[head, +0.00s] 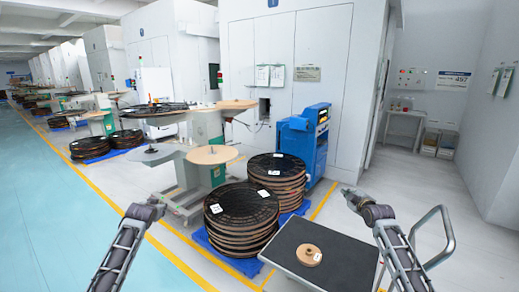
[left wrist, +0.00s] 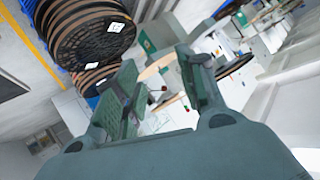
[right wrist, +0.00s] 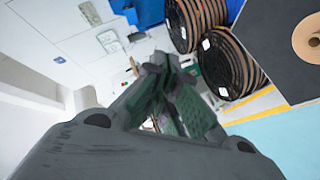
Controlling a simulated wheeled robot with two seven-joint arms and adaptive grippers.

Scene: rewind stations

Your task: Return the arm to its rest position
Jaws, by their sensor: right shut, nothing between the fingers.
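My left arm comes in from the lower left of the head view, and its gripper (head: 158,201) hangs above the floor beside the yellow line. In the left wrist view the left gripper (left wrist: 160,78) has its fingers apart with nothing between them. My right arm is at the lower right, its gripper (head: 349,193) in free air beyond the cart top (head: 345,262). In the right wrist view the right gripper (right wrist: 165,68) has its fingers together and holds nothing. Neither gripper touches anything.
A small tan spool (head: 309,254) lies on the cart's dark top; the cart's handle (head: 433,235) is at right. Stacks of black reels (head: 240,206) stand on blue pallets ahead. A rewind station with tan discs (head: 211,154) and a blue machine (head: 304,140) are behind. Aisle floor (head: 60,200) at left is clear.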

